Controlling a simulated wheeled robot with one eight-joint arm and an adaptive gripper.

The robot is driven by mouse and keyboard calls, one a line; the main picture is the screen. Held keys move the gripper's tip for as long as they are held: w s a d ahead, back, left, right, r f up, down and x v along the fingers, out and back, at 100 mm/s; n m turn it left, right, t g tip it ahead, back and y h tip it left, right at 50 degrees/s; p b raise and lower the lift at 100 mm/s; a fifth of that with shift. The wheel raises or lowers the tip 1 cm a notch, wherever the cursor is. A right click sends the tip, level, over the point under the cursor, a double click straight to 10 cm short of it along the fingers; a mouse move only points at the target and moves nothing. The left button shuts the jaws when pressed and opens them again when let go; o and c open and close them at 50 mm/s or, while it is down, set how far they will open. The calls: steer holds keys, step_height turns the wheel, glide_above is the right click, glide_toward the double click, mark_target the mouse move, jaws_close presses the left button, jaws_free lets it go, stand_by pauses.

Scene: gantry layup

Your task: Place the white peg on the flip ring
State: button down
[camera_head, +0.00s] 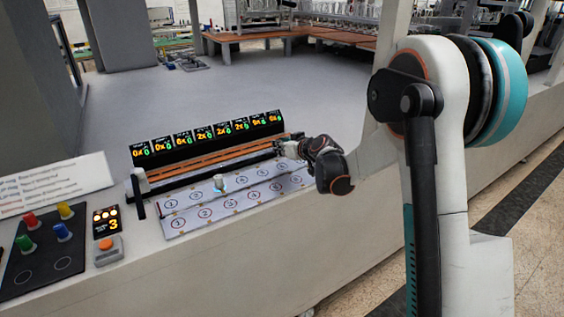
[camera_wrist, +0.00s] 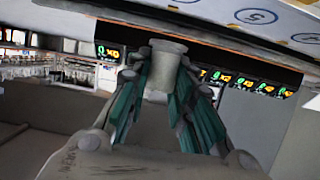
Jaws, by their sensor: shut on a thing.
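A small white peg (camera_head: 217,182) stands on the white panel (camera_head: 183,222) printed with numbered circles, in the head view. It seems to stand at a circle in the back row; which one is too small to tell. My gripper (camera_head: 280,147) is at the right end of the orange-striped rail, to the right of and behind that peg. In the wrist view my gripper (camera_wrist: 165,85) has its teal-padded fingers closed around a pale tapered cylinder (camera_wrist: 166,60). I cannot tell whether this is another peg or a fixed part. I cannot single out a flip ring.
A row of small displays (camera_head: 205,133) stands behind the orange-striped rail (camera_head: 215,162). A black lever with a white cap (camera_head: 141,182) is at its left end. Coloured pegs on a black board (camera_head: 42,262), a counter (camera_head: 106,221) and an orange button (camera_head: 106,244) are at left.

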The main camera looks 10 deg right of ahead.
mark_target(282, 157)
steer(key=shift+f+b, duration=0.8)
steer(key=shift+f, duration=1.4)
steer(key=shift+f, duration=0.15)
steer(key=c, duration=1.4)
jaws_free()
